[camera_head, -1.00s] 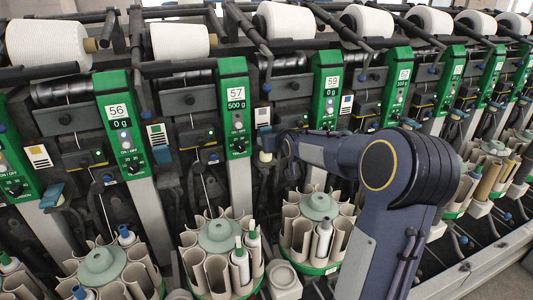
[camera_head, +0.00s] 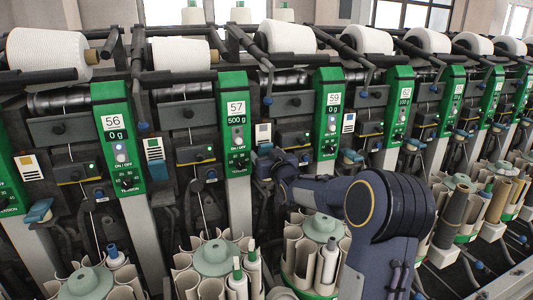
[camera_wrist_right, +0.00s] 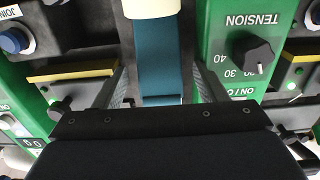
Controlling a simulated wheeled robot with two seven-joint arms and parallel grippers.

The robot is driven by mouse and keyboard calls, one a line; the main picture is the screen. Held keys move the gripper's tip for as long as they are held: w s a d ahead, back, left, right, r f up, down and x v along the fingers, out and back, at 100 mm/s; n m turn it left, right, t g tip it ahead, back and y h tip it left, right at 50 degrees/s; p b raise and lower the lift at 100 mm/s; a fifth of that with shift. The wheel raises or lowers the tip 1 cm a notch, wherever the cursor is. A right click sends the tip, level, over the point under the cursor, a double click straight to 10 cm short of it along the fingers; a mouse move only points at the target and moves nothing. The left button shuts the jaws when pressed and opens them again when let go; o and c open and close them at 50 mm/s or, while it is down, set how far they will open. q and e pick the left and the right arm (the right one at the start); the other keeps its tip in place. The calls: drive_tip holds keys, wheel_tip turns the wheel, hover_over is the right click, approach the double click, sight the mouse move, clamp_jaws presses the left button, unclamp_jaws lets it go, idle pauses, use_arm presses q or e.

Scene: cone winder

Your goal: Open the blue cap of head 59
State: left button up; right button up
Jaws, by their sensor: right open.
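The green panel of head 59 (camera_head: 328,118) stands right of the green panel of head 57 (camera_head: 236,132). A blue cap (camera_head: 264,149) shows between these panels, largely hidden by my right gripper (camera_head: 266,165) in the head view. In the right wrist view, the blue cap (camera_wrist_right: 160,62) points between the fingers of my right gripper (camera_wrist_right: 160,84). The fingers are open, one on each side of the cap; I cannot tell if they touch it. A pale piece covers the cap's end at the top of that view. My left gripper is out of view.
The black tension knob (camera_wrist_right: 252,54) and its green panel lie close beside the right finger in the wrist view. Round bobbin magazines (camera_head: 320,230) stand below the heads, and white yarn cones (camera_head: 287,38) sit above. More heads run off to the right.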

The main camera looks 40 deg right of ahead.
drive_tip(key=shift+w, duration=0.15)
drive_tip(key=shift+c, duration=0.4)
drive_tip(key=c, duration=1.3)
drive_tip(key=f+t+b, duration=0.1)
drive_tip(key=b, duration=0.4)
drive_tip(key=s+f+t+b, duration=0.1)
drive_tip(key=b, duration=0.5)
drive_tip(key=shift+a+t+h, duration=0.1)
drive_tip(key=shift+t+h, duration=0.2)
drive_tip(key=shift+h, duration=0.1)
drive_tip(key=shift+s+r+b, duration=0.1)
drive_tip(key=shift+r+b, duration=0.1)
drive_tip(key=shift+b, duration=0.35)
drive_tip(key=shift+r, duration=0.1)
drive_tip(key=o, duration=1.4)
